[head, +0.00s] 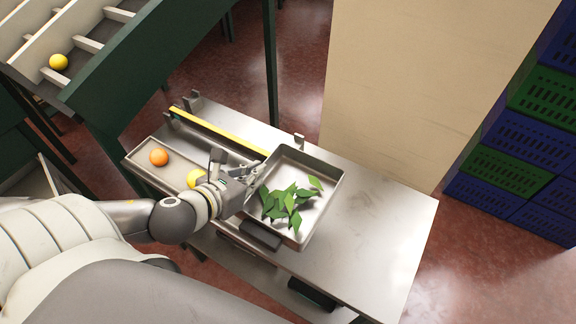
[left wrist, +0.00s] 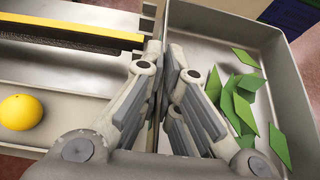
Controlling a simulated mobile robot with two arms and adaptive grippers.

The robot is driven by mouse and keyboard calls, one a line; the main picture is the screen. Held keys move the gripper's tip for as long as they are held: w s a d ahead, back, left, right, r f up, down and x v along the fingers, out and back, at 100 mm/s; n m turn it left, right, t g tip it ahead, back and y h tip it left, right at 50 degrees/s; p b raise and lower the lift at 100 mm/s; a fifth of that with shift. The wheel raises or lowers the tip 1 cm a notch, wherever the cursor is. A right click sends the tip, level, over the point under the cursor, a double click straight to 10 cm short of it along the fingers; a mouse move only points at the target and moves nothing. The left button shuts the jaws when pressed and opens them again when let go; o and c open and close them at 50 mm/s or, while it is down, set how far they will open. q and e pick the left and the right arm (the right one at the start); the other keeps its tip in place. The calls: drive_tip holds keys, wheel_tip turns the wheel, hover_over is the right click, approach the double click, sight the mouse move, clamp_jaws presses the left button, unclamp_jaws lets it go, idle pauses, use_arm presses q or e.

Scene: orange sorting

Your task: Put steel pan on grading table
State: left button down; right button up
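The steel pan (head: 325,180) is a square, shallow metal tray with several green leaves (head: 290,200) in it. It is on or just over the steel grading table (head: 385,225); I cannot tell whether it touches the top. My left gripper (head: 255,176) is at the pan's left wall. In the left wrist view my left gripper (left wrist: 165,95) has its fingers on both sides of that wall, closed on it. The pan (left wrist: 290,80) extends to the right there. My right gripper is not in view.
A shallow trough at the table's left holds an orange (head: 159,157) and a yellow fruit (head: 195,178). A yellow strip (head: 215,130) runs behind it. Green and blue crates (head: 510,170) stand at right. The table's right part is clear.

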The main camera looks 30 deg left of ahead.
sight(295, 169)
use_arm(q)
drive_tip(key=shift+w+d+f, duration=0.15)
drive_tip(key=shift+w, duration=0.05)
drive_tip(key=shift+w+d+f+b, duration=0.25)
drive_tip(key=shift+d+b, duration=0.25)
drive_tip(key=shift+b, duration=0.5)
drive_tip(key=shift+w+d+f+b, duration=0.3)
drive_tip(key=shift+w+d+b, duration=0.15)
drive_tip(key=shift+w+b, duration=0.15)
drive_tip(key=shift+w+d+f+b, duration=0.3)
drive_tip(key=shift+w+d+b, duration=0.15)
drive_tip(key=shift+w, duration=0.2)
drive_tip(key=w+d+p, duration=0.1)
drive_tip(key=w+d+f, duration=0.1)
drive_tip(key=w, duration=0.1)
drive_tip(key=shift+w+d+f+p, duration=0.15)
drive_tip(key=shift+p, duration=0.25)
drive_tip(key=w+f, duration=0.1)
drive_tip(key=w+d+f, duration=0.1)
drive_tip(key=f, duration=0.1)
drive_tip(key=w+d+f, duration=0.1)
drive_tip(key=f, duration=0.1)
drive_tip(key=shift+w+d, duration=0.1)
drive_tip(key=shift+d, duration=0.1)
drive_tip(key=shift+w+d+f, duration=0.2)
drive_tip(key=shift+w+f, duration=0.1)
drive_tip(key=shift+f, duration=0.2)
drive_tip(key=shift+w+f, duration=0.1)
drive_tip(key=shift+f, duration=1.6)
